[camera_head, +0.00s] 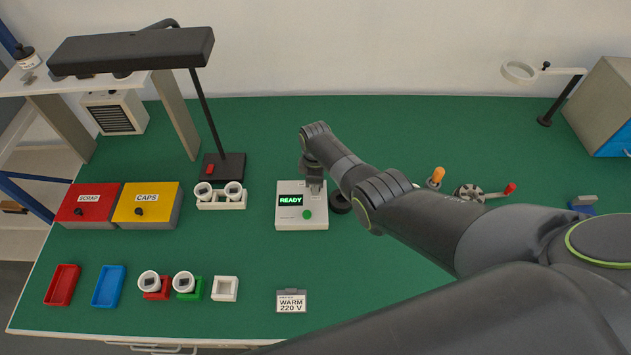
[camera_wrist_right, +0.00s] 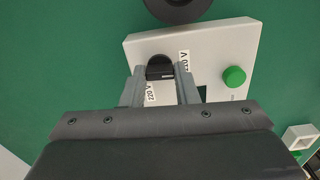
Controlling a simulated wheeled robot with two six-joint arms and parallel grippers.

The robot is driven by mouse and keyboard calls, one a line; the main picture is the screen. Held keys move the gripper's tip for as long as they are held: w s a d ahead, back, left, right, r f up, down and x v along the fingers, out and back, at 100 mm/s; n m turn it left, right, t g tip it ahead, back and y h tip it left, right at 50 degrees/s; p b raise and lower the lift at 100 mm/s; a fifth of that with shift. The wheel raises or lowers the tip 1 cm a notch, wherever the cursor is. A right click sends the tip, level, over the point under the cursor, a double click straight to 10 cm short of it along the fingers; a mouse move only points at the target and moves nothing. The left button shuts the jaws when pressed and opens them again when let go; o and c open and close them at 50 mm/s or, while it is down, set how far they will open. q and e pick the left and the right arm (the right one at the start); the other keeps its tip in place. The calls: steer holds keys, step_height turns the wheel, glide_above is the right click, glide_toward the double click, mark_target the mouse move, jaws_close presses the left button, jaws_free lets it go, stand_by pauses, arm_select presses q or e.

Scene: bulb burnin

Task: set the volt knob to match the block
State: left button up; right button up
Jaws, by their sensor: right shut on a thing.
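The tester box (camera_head: 290,223) is light grey, with a screen (camera_head: 290,200) reading READY in green and a green button (camera_head: 307,214). The black volt knob (camera_wrist_right: 160,66) is at the box's upper part in the right wrist view, with 220 V and another, partly hidden volt label beside it. The block (camera_head: 291,301) at the front reads WARM 220 V. My left gripper is not in view.
Red SCRAP (camera_head: 88,204) and yellow CAPS (camera_head: 147,205) boxes stand at left, beside a black lamp (camera_head: 222,168). Bulbs sit in a white rack (camera_head: 221,205) and in red and green holders (camera_head: 188,295). A black round thing (camera_head: 340,204) lies right of the tester. My right arm covers the right side.

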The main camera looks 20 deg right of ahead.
steer(key=shift+n, duration=0.5)
steer(key=o, duration=1)
steer(key=shift+r, duration=0.1)
steer(key=shift+r+p, duration=0.4)
steer(key=shift+r, duration=0.25)
step_height(320, 180, up, 5)
steer(key=shift+f+p, duration=0.1)
steer(key=shift+p, duration=0.5)
step_height(320, 180, up, 11)
steer(key=b, duration=0.1)
